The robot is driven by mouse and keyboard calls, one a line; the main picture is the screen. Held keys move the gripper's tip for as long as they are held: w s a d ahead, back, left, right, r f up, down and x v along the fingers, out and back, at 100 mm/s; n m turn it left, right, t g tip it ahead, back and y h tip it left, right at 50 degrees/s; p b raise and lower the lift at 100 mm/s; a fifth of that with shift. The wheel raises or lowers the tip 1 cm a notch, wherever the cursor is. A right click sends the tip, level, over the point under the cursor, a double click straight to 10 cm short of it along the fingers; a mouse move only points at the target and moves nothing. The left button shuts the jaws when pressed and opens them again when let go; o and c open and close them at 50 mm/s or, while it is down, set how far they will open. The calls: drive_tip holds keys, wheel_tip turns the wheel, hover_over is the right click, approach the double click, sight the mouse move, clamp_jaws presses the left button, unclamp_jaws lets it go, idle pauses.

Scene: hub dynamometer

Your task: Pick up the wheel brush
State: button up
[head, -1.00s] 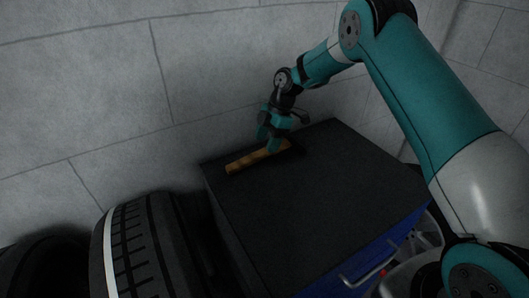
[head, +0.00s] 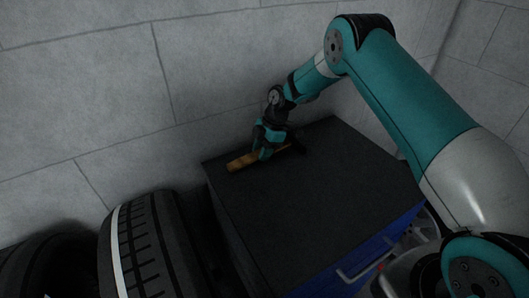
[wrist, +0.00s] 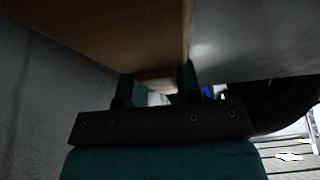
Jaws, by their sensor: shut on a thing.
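The wheel brush (head: 242,162) has a tan wooden handle and a dark head at its right end. It is at the back left of the dark cabinet top, and I cannot tell whether it touches the surface. My gripper (head: 262,156) points down over the middle of the handle and is shut on it, hiding part of it. In the wrist view the brush's wood (wrist: 100,28) looms large at the top. The gripper's two fingers (wrist: 156,84) stand on either side of a wooden part there.
The cabinet (head: 330,200) has a black top, a blue front and a metal handle. Black tires (head: 150,245) stand to its left. A grey block wall (head: 90,90) rises close behind. Most of the cabinet top is clear.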

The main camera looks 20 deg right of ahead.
drive_tip(key=shift+r, duration=0.1)
wheel_tip(320, 180, up, 20)
drive_tip(key=b, duration=0.2)
drive_tip(key=shift+b, duration=0.35)
drive_tip(key=shift+o, duration=1.1)
drive_tip(key=shift+s+a, duration=0.1)
